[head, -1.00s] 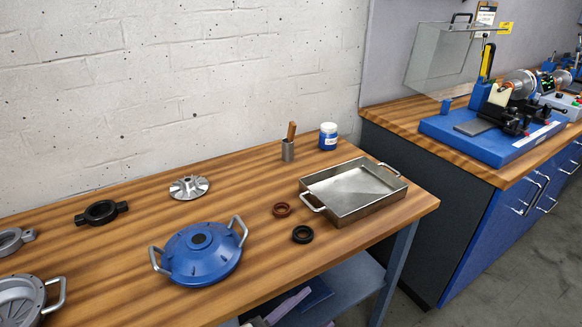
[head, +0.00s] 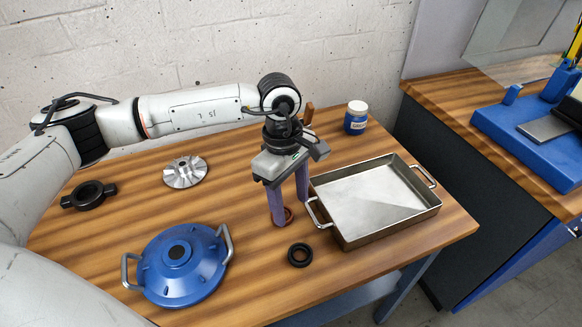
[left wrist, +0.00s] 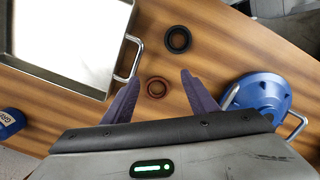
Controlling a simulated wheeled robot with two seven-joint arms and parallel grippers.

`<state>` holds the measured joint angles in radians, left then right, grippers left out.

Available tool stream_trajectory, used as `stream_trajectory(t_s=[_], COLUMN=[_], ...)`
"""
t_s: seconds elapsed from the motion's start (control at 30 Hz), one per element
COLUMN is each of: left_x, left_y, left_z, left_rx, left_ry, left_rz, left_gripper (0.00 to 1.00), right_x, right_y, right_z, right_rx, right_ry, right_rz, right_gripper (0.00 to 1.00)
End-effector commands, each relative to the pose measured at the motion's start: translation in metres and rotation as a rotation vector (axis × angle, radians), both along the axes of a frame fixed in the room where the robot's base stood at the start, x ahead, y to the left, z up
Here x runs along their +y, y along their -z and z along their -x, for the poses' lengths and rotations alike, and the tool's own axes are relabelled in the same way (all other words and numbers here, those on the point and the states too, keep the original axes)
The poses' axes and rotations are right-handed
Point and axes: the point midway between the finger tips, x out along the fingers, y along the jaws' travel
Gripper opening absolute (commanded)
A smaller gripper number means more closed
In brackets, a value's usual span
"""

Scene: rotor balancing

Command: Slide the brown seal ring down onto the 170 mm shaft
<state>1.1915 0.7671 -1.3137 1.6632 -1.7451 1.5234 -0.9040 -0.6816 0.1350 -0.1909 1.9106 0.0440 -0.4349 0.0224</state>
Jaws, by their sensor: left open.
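The brown seal ring (head: 289,213) lies flat on the wooden bench, left of the metal tray, partly hidden by my fingers in the head view. My left gripper (head: 290,209) points down over it with its two purple fingers apart. In the left wrist view the brown ring (left wrist: 157,96) shows whole, between the fingertips of the open left gripper (left wrist: 160,80) and apart from both. I cannot tell how far above the bench the tips are. The 170 mm shaft cannot be made out in the present views. My right gripper is not in view.
A black ring (head: 300,264) lies just in front of the brown one. The metal tray (head: 346,240) stands close on the right. A blue housing (head: 205,265), a finned metal wheel (head: 185,180) and a black clamp-like part (head: 88,203) lie left. A blue jar (head: 356,125) stands behind.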

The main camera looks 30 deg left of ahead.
Motion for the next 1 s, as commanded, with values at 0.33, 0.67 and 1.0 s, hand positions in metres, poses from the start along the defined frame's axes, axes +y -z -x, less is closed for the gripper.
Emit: stream_trajectory(t_s=[0.33, 0.67, 1.0], left_x=[0.034, 0.033, 0.032], left_y=[-0.004, 0.038, 0.068], left_z=[-0.012, -0.012, -0.012], left_rx=[-0.034, -0.033, -0.035], left_ry=[0.014, 0.014, 0.014], left_rz=[-0.113, -0.110, -0.107], left_gripper=[0.53, 0.53, 0.53], right_x=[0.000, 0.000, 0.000], right_y=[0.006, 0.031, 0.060], right_z=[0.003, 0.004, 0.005], right_rx=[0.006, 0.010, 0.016], right_ry=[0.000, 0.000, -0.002], right_rz=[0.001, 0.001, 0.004], right_gripper=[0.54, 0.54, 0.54])
